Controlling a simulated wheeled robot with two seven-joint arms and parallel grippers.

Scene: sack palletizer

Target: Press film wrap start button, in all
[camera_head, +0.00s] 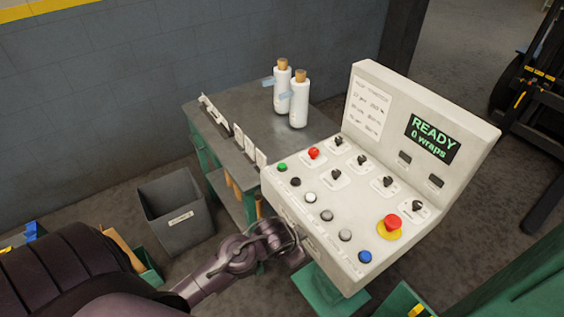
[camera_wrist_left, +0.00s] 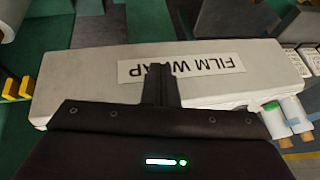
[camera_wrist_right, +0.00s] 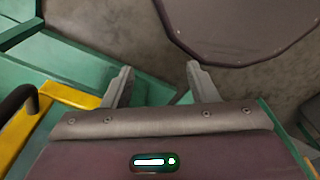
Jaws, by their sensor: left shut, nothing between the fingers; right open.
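The white control console (camera_head: 290,205) has a sloped top and an upright panel whose display (camera_head: 433,138) reads "READY 0 wraps". A front row holds green (camera_head: 282,167), black, white, grey and blue (camera_head: 365,256) buttons. A red button (camera_head: 313,153) and a red mushroom button on yellow (camera_head: 391,222) sit behind. Button labels are too small to read. My left gripper (camera_head: 298,237) is low at the console's front side. In the left wrist view its shut, empty fingers (camera_wrist_left: 160,82) overlap the "FILM WRAP" label (camera_wrist_left: 190,66); contact is unclear. My right gripper (camera_wrist_right: 160,72) is open and empty, away from the console.
Several black selector knobs (camera_head: 337,141) stand among the buttons. A grey table (camera_head: 240,120) behind left carries two white bottles (camera_head: 299,100). A grey bin (camera_head: 177,212) stands on the floor at left. Green framework (camera_wrist_right: 70,65) with a yellow part lies near my right gripper.

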